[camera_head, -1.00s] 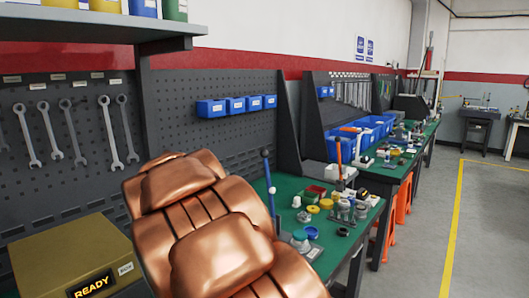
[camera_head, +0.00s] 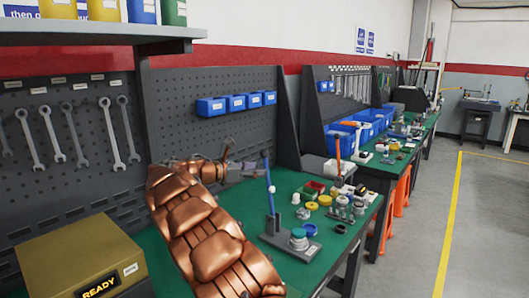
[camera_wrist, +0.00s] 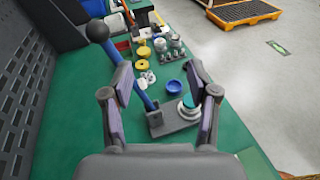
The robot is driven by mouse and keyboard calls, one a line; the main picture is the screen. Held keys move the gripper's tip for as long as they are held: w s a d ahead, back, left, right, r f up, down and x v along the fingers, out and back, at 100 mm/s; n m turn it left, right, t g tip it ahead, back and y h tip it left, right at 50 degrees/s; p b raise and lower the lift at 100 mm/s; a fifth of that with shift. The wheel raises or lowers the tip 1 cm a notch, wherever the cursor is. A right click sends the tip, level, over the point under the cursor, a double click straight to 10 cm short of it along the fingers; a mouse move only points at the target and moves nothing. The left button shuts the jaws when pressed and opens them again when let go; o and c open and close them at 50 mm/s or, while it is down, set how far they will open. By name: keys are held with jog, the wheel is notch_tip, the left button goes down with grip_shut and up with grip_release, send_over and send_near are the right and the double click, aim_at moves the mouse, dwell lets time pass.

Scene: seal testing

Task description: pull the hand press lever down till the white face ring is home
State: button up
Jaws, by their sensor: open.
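The hand press has a blue lever (camera_head: 270,190) with a black ball knob (camera_head: 265,153), and it stands nearly upright on a grey base (camera_head: 285,249). A teal and white round part (camera_head: 299,239) sits on the base; I cannot tell how the white ring is seated. My gripper (camera_head: 243,163) is open, just left of the lever in the head view. In the wrist view the fingers (camera_wrist: 158,70) are spread. The lever's knob (camera_wrist: 97,31) shows up left, and part of the lever is hidden behind the left finger.
A gold box (camera_head: 80,257) reading READY stands at the front left. Yellow rings (camera_head: 312,206), a blue cup (camera_head: 310,229) and several small fittings lie beside the press. Blue bins (camera_head: 340,140) stand behind. A pegboard with wrenches (camera_head: 52,134) runs along the left.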

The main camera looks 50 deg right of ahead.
aim_at(261, 155)
jog(key=w+d+n, duration=0.1)
jog(key=w, duration=0.1)
jog(key=w+d+n+h+p, duration=0.1)
jog(key=w, duration=0.1)
jog(key=w+d+n+t+h, duration=0.1)
jog(key=w+n, duration=0.1)
jog(key=w, duration=0.1)
jog(key=shift+w+d+r+p, duration=0.1)
jog(key=shift+d+r+p, duration=0.2)
jog(key=shift+s+d+p, duration=0.2)
jog(key=shift+d+p, duration=0.25)
jog(key=shift+d, duration=1.5)
jog(key=shift+s+d+p, duration=0.2)
jog(key=shift+d+p, duration=0.2)
jog(key=shift+d, duration=1.5)
grip_shut()
